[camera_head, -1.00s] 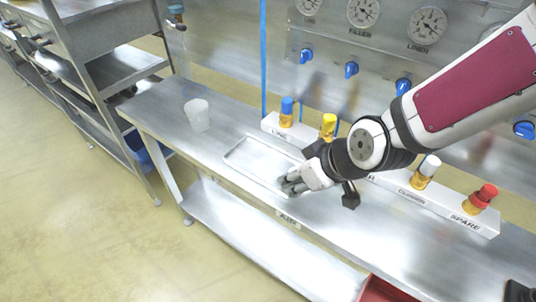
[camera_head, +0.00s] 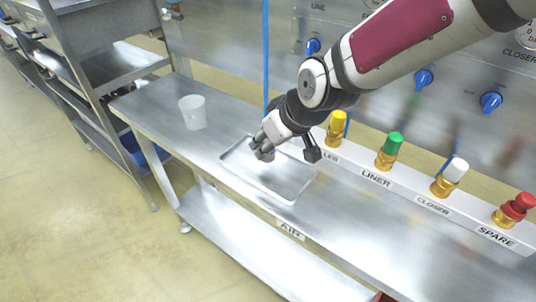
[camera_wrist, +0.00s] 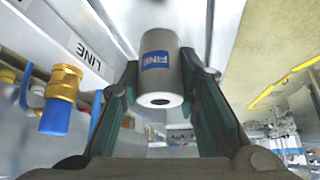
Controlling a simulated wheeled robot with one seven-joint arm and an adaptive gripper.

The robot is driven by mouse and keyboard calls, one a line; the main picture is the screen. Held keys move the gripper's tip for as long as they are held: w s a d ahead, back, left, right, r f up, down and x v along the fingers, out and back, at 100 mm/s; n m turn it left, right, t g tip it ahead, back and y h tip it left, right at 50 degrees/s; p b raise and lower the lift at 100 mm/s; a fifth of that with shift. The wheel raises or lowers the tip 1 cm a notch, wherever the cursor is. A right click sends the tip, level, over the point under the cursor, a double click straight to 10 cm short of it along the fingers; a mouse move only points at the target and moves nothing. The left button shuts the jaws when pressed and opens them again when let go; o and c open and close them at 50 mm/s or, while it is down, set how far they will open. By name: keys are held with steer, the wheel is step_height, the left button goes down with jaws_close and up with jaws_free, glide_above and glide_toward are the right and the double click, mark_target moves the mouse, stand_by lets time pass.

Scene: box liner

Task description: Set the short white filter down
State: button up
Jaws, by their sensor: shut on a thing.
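The short white filter (camera_wrist: 160,48) is a pale cylinder with a blue label reading FINE and a dark hole in its end. My gripper (camera_wrist: 160,80) is shut on it, one finger on each side, in the wrist view. In the head view my gripper (camera_head: 262,152) is over the back part of the shallow metal tray (camera_head: 291,199) on the steel bench. The filter is mostly hidden by the fingers there, and I cannot tell whether it touches the tray.
A translucent white cup (camera_head: 193,113) stands on the bench to the left. A white manifold with yellow (camera_head: 338,121), green (camera_head: 393,143), white (camera_head: 455,169) and red (camera_head: 520,203) capped fittings runs along the back. A blue-capped fitting (camera_wrist: 56,115) is close left in the wrist view.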

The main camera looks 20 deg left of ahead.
steer(key=shift+w+a, duration=0.1)
steer(key=shift+f+b, duration=0.45)
steer(key=shift+f, duration=1.3)
steer(key=shift+f, duration=0.15)
steer(key=o, duration=1.1)
steer(key=shift+c, duration=0.2)
steer(key=p+v, duration=0.6)
steer(key=v, duration=0.6)
